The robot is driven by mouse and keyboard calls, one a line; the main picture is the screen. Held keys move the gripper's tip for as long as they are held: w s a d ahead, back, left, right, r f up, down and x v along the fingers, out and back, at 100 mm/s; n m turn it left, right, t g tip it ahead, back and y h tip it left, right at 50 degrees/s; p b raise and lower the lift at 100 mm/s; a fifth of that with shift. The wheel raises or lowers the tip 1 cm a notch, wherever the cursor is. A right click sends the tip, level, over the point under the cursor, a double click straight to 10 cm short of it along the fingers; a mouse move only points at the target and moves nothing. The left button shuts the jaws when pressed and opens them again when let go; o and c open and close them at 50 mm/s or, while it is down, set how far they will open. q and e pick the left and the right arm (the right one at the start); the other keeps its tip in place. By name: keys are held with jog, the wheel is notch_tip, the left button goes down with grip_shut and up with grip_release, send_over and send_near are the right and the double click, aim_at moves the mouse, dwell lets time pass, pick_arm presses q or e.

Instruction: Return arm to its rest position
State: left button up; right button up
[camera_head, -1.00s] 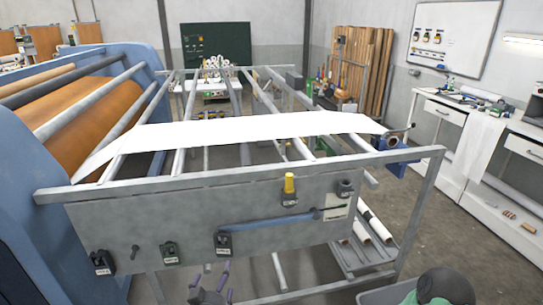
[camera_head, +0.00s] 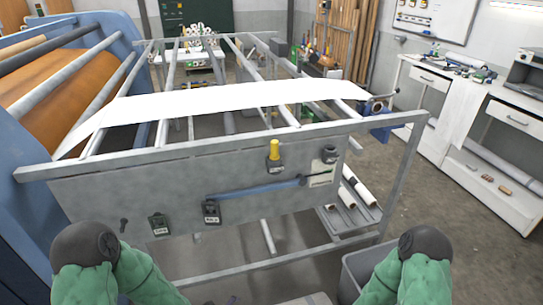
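Both of my arms show only as green-sleeved links with dark rounded joints, one at the bottom left and one at the bottom right. Neither gripper can be made out. A tiny dark purple sliver at the bottom edge is too small to identify. In front of me is the grey panel (camera_head: 120,195) of the press frame. It carries a long blue bar (camera_head: 250,190) lying nearly level, a yellow knob (camera_head: 274,150) and several black labelled controls, one of them a box (camera_head: 159,225) at lower left. A white sheet (camera_head: 220,98) lies across the rails above.
The blue press housing with an orange roller (camera_head: 55,110) stands at the left. A grey bin (camera_head: 365,268) is close to my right arm. Rolls (camera_head: 360,188) lie on a low rack behind the frame.

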pick_arm(q)
jog(key=s+d+f+n+g+h, duration=0.1)
jog(key=s+d+f+g, duration=0.2)
jog(key=s+f, duration=0.6)
jog(key=shift+s+d+f+g, duration=0.15)
jog(key=shift+s+f+g, duration=0.15)
jog(key=shift+s+g, duration=1.2)
